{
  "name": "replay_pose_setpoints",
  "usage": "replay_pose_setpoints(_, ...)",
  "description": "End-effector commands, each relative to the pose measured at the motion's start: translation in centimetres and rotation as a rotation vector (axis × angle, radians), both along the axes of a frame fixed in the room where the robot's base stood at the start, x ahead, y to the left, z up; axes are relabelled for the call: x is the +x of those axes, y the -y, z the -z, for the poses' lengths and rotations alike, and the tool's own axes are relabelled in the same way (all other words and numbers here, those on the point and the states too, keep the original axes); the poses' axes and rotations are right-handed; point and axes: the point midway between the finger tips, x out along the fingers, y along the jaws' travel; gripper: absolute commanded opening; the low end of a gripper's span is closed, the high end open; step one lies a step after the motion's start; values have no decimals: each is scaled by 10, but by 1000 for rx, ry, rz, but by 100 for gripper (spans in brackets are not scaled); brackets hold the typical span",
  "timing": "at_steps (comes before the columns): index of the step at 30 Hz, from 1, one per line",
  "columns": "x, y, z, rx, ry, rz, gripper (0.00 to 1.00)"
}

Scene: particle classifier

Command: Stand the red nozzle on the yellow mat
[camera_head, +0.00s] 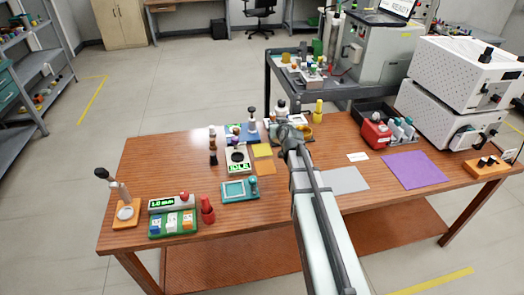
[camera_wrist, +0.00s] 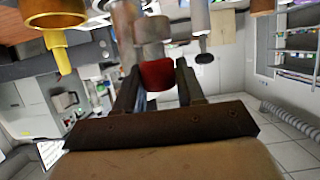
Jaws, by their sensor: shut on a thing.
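The yellow mat (camera_head: 262,150) lies flat near the middle of the table and looks bare. My gripper (camera_head: 294,132) is above the table to the right of that mat. In the wrist view its fingers (camera_wrist: 158,75) are shut on a dark red piece (camera_wrist: 158,74), which I take to be the red nozzle. A grey metal cylinder shows directly beyond it; I cannot tell whether they touch. In the head view my arm hides the held piece. Another red, narrow-topped thing (camera_head: 207,210) stands at the table's front left.
An orange mat (camera_head: 264,168) borders the yellow mat in front. A round-topped device (camera_head: 237,160) stands left of it, a teal device (camera_head: 239,190) in front. A black-knobbed instrument (camera_head: 252,125) and a yellow thing (camera_head: 319,109) stand behind. Grey (camera_head: 346,180) and purple (camera_head: 413,170) mats are right.

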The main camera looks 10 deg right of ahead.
Motion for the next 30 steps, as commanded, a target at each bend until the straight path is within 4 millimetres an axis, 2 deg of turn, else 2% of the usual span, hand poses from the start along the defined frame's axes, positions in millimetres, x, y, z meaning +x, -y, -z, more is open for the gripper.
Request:
replay_pose_setpoints(7, 14, -21, 4, 3, 2, -134, 6)
replay_pose_setpoints(12, 24, -40, -12, 3, 3, -288, 6)
replay_pose_setpoints(18, 23, -55, -26, 1, 3, -466, 6)
replay_pose_setpoints(25, 20, -58, -20, 0, 2, -547, 6)
replay_pose_setpoints(30, 20, -58, 4, 1, 0, -552, 6)
